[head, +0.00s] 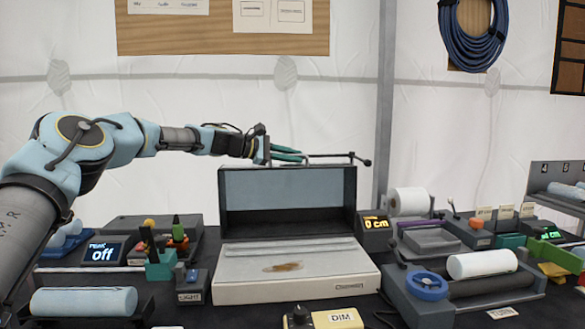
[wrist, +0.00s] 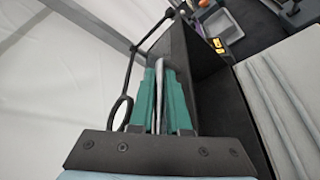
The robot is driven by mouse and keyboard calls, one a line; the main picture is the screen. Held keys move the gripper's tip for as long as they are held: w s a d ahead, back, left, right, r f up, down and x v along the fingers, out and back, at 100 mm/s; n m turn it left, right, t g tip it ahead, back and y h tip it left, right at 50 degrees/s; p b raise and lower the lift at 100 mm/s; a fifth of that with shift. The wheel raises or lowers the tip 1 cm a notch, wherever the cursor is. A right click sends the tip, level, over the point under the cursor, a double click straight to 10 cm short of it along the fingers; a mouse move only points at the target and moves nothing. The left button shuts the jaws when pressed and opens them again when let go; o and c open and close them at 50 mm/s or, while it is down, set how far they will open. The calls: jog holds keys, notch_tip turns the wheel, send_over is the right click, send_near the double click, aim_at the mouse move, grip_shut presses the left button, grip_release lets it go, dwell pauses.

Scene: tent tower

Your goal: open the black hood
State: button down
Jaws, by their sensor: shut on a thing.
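The black hood (head: 287,222) stands raised at the back of a low white box, its dark hollow inside facing the front. The white box's top (head: 340,262) is uncovered and bears a brown smear. My gripper (head: 303,157) reaches in from the left, level with the hood's top edge, its green fingers closed there. In the wrist view my gripper (wrist: 160,75) is shut with a thin pale strip between the fingers, which looks like the hood's edge. The hood's dark side (wrist: 205,95) lies just right of the fingers. The exact contact is partly hidden by the fingers.
A thin black rod with knobbed ends (head: 350,156) runs along the hood's top; it also shows left of the fingers in the wrist view (wrist: 135,60). A paper roll (head: 408,202) and small display stand at right. A yellow dimmer (head: 322,318) is in front. Air above is clear.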

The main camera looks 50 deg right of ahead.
jog(key=shift+s+a+m+h+b, duration=0.4)
jog(key=shift+s+a+b, duration=0.6)
jog(key=shift+b, duration=1.55)
jog(key=shift+s+a+m+h+b, duration=0.2)
jog(key=shift+s+a+m+b, duration=0.7)
jog(key=shift+b, duration=1.6)
jog(key=shift+s+d+n, duration=0.15)
jog(key=shift+s+n, duration=0.05)
jog(key=shift+n, duration=0.1)
jog(key=c, duration=1.2)
grip_release()
jog(key=shift+o, duration=0.2)
jog(key=b+v, duration=0.2)
jog(key=v, duration=0.9)
jog(key=shift+s+r, duration=0.1)
jog(key=shift+s, duration=0.05)
